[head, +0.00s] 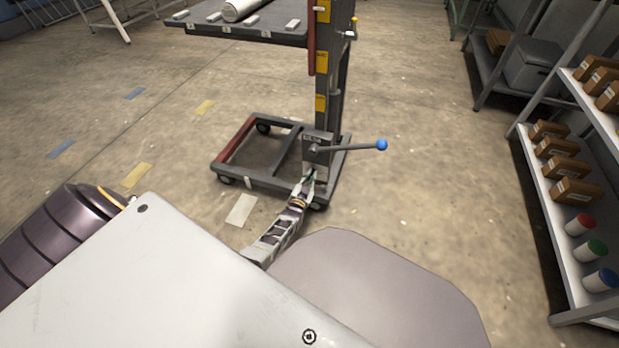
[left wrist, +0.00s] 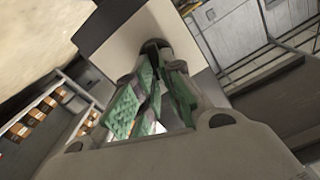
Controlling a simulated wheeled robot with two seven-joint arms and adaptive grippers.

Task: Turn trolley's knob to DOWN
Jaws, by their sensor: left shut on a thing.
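The trolley (head: 290,160) is a dark lift with a mast, a raised platform and a low wheeled base. A small control box (head: 316,139) sits low on its mast. My left gripper (head: 310,175) reaches up to the near face of this box. In the left wrist view, my left gripper's green-padded fingers (left wrist: 152,95) are closed at a small dark knob (left wrist: 152,46) in front of a pale panel (left wrist: 117,48). The fingers hide most of the knob, so its pointer and the DOWN mark cannot be read. My right gripper is not in view.
A lever with a blue ball end (head: 382,145) sticks out to the right of the mast, just above my gripper. The raised platform (head: 240,30) carries a white roll. Shelves with boxes (head: 575,190) stand at the right. The floor between is clear.

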